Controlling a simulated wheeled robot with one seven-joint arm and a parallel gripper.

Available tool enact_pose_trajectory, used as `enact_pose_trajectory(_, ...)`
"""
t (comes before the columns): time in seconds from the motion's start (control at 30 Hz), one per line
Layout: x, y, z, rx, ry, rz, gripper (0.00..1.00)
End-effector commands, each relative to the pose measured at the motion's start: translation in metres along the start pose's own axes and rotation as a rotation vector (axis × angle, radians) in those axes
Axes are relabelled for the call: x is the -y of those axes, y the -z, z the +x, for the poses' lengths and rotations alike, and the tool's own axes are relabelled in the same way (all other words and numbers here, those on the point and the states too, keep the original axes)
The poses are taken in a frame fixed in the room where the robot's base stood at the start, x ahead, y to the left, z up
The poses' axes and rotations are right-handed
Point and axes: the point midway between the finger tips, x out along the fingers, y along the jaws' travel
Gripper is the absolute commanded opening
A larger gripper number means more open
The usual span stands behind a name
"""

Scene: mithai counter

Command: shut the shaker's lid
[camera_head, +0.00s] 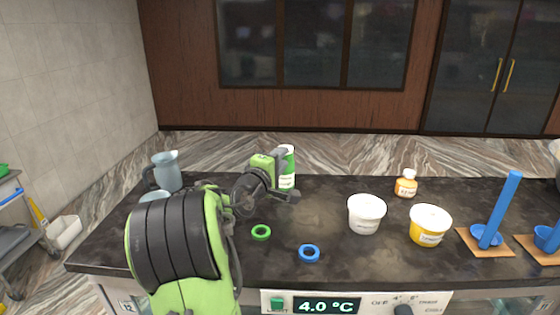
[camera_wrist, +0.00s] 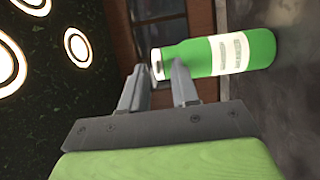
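The shaker appears to be the green bottle with white label bands (camera_head: 288,181), standing upright near the back of the counter. It also shows in the wrist view (camera_wrist: 245,53), lying sideways in the picture, its pale top end (camera_wrist: 156,65) toward the left. My gripper (camera_head: 283,154) is at the height of the bottle's top, on its left side in the head view. In the wrist view, the two grey fingers (camera_wrist: 158,68) are apart, with the top end showing between or just beyond their tips. I cannot tell contact. The lid's position is too small and partly hidden to tell.
A green ring (camera_head: 261,232) and a blue ring (camera_head: 309,253) lie on the dark counter (camera_head: 335,270). A grey-blue jug (camera_head: 167,172) stands left.

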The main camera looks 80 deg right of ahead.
Motion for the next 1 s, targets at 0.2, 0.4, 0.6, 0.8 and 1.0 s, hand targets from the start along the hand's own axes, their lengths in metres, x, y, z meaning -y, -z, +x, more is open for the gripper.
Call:
enact_pose_trajectory(0.2, -0.001, 0.0, 0.0, 0.001, -0.003, 0.001, 0.29)
enact_pose_trajectory(0.4, 0.0, 0.001, -0.024, -0.005, -0.003, 0.002, 0.29)
enact_pose_trajectory(0.6, 0.003, 0.002, -0.081, -0.01, -0.002, 0.002, 0.29)
enact_pose_trajectory(0.8, 0.002, 0.002, -0.133, -0.008, -0.001, 0.001, 0.29)
enact_pose_trajectory(1.0, 0.0, 0.0, -0.156, -0.001, -0.002, 0.001, 0.29)
